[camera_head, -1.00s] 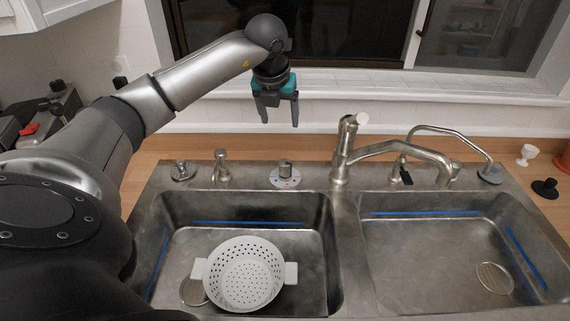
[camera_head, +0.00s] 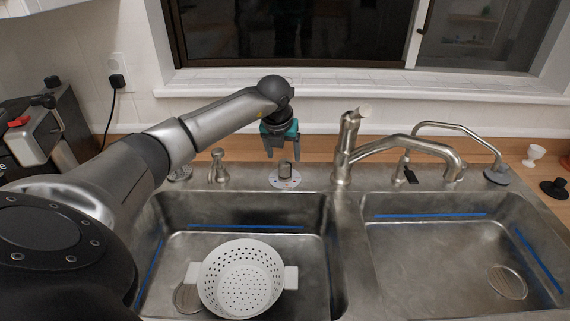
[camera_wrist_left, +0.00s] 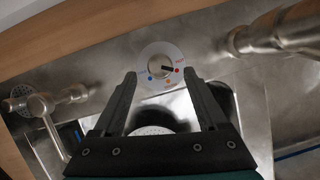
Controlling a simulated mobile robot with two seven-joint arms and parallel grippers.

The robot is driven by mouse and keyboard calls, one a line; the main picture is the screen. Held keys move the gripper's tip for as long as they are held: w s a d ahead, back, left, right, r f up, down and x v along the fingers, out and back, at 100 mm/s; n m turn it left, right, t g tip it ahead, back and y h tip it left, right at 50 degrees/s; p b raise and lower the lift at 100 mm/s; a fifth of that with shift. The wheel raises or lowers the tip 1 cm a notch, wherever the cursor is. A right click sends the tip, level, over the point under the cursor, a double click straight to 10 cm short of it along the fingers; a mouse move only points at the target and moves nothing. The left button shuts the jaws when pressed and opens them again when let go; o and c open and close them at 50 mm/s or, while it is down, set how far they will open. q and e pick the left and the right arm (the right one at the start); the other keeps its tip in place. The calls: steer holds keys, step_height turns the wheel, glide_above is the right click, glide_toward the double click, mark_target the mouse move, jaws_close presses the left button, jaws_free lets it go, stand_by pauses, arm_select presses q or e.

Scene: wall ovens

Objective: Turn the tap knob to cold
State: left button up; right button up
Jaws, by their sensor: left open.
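The tap knob (camera_head: 285,169) is a short metal cylinder on a round white dial plate with coloured marks, on the sink's back ledge. In the left wrist view the knob (camera_wrist_left: 158,66) has a dark pointer toward the red mark at the dial's right; a blue mark is at the lower left and an orange one at the bottom. My left gripper (camera_head: 283,157) points down at the knob, with its teal body above. Its fingers (camera_wrist_left: 160,75) are open and empty, spread to either side of the knob in the picture; I cannot tell whether they touch it. My right gripper is out of view.
The tap spout (camera_head: 410,144) and its upright body (camera_head: 346,150) stand right of the knob. A soap pump (camera_head: 218,165) is to its left. A white colander (camera_head: 241,279) sits in the left basin; the right basin (camera_head: 430,255) is empty. The window sill (camera_head: 340,88) is behind.

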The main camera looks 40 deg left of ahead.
mark_target(285, 162)
arm_select(q)
steer(key=shift+b+x, duration=0.35)
steer(key=shift+x, duration=2.4)
steer(key=shift+c, duration=0.2)
jaws_close()
